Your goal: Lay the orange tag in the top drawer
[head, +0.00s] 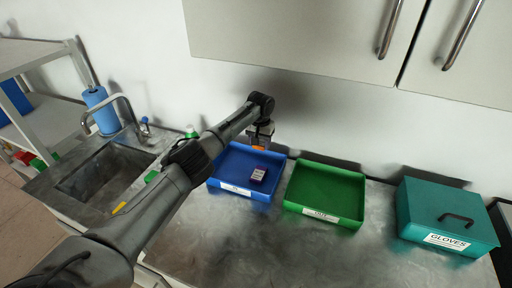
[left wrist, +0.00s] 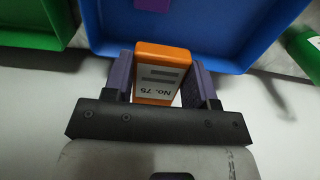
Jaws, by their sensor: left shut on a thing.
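The orange tag (left wrist: 160,72) with a white label reading "No. 75" is held between the two fingers of my left gripper (left wrist: 160,85) in the left wrist view. In the head view the left gripper (head: 260,142) is at the back edge of the blue tray (head: 241,190), with a bit of the orange tag (head: 258,148) showing under it. The gripper is shut on the tag, over the tray's rear wall. No drawer can be made out in either view. My right gripper is not in view.
The blue tray holds a small purple labelled block (head: 258,175). A green tray (head: 324,192) stands to its right, then a teal gloves box (head: 447,217). A sink (head: 105,178) with a tap is at the left. Wall cabinets (head: 300,35) hang above. The front counter is clear.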

